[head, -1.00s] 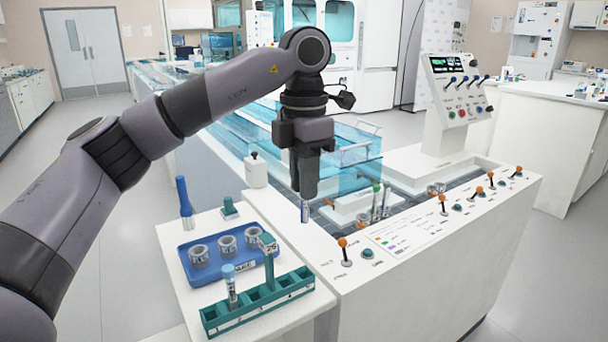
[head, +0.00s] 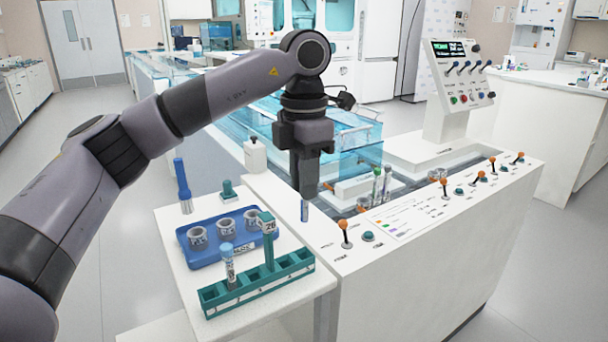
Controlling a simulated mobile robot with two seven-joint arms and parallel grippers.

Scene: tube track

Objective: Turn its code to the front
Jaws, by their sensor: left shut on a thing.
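My left gripper (head: 305,193) points straight down above the near left corner of the white track bench. It is shut on a small tube (head: 304,211), whose lower end shows below the fingers. This end looks pale with a dark blue part. The fingers hide the rest of the tube, and I cannot make out a code on it. My right gripper is out of view.
A teal rack (head: 258,285) holds a blue-capped tube (head: 228,266) and a taller teal piece. Behind it is a blue tray (head: 188,262) with several grey ring holders. Orange-knobbed levers (head: 345,228) line the bench top. Two tubes (head: 382,184) stand in the track.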

